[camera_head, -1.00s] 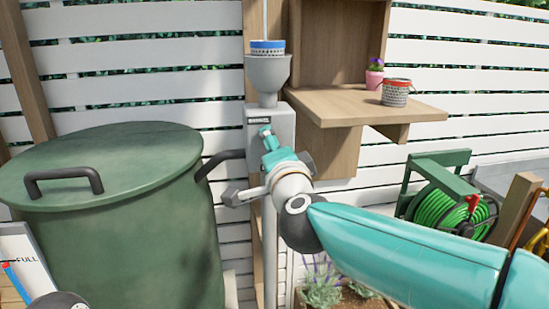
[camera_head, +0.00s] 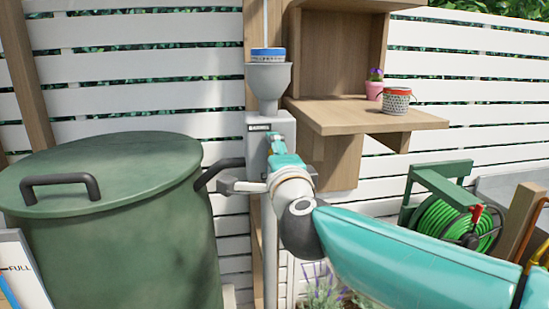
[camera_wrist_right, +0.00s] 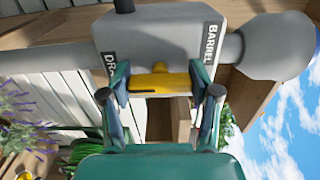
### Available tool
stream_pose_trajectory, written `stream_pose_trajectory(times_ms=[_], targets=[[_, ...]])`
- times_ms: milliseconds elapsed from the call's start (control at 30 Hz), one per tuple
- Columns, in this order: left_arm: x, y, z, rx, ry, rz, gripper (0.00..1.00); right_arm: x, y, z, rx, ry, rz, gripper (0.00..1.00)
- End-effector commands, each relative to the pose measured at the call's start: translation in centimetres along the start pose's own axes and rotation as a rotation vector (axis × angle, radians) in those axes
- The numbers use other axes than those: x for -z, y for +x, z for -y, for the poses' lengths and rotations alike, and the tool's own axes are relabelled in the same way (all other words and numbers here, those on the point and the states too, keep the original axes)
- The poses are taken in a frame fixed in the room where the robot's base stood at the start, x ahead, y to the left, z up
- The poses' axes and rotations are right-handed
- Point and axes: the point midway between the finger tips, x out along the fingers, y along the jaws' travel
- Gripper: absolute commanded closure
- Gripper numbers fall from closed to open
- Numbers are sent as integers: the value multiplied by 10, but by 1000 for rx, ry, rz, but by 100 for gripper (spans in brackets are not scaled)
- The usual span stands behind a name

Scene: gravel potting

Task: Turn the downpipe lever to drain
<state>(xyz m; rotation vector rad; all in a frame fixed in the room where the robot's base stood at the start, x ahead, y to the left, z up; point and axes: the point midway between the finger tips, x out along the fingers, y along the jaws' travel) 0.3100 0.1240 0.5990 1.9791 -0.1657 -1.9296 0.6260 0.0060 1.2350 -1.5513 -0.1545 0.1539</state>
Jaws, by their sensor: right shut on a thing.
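The grey downpipe diverter box (camera_head: 257,148) stands under a grey funnel, beside the green barrel (camera_head: 110,240). In the right wrist view the box (camera_wrist_right: 150,32) carries a BARREL label (camera_wrist_right: 209,43) at its right edge and a partly hidden DRAIN label (camera_wrist_right: 109,66) at its left. The yellow lever (camera_wrist_right: 160,82) lies between these labels, along the line of the pipe. My right gripper (camera_wrist_right: 161,90) is shut on the lever, with a finger at each end of it. In the head view my right gripper (camera_head: 279,143) hides the lever. My left gripper is not in view.
A black pipe (camera_head: 220,168) joins the box and barrel. A blue-rimmed strainer (camera_head: 268,54) sits over the funnel (camera_head: 268,85). A wooden shelf (camera_head: 350,118) holds a pink flowerpot (camera_head: 374,91) and a red-rimmed pot (camera_head: 396,102). A green hose reel (camera_head: 450,210) stands right.

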Motion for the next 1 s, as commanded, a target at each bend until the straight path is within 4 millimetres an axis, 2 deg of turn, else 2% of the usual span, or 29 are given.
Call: stream_pose_trajectory(times_ms=[100, 133, 267, 700, 867, 1000], targets=[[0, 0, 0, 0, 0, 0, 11, 2, 1, -5, -10, 5, -5, 73], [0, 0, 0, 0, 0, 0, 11, 2, 1, -5, -10, 5, -5, 35], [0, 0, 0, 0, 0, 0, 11, 2, 1, -5, -9, 3, -4, 13], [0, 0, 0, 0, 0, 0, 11, 0, -5, -2, -3, 0, -1, 12], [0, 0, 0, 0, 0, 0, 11, 0, -25, -1, -3, -1, 1, 12], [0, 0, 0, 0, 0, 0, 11, 0, -52, -1, -2, 1, 2, 12]])
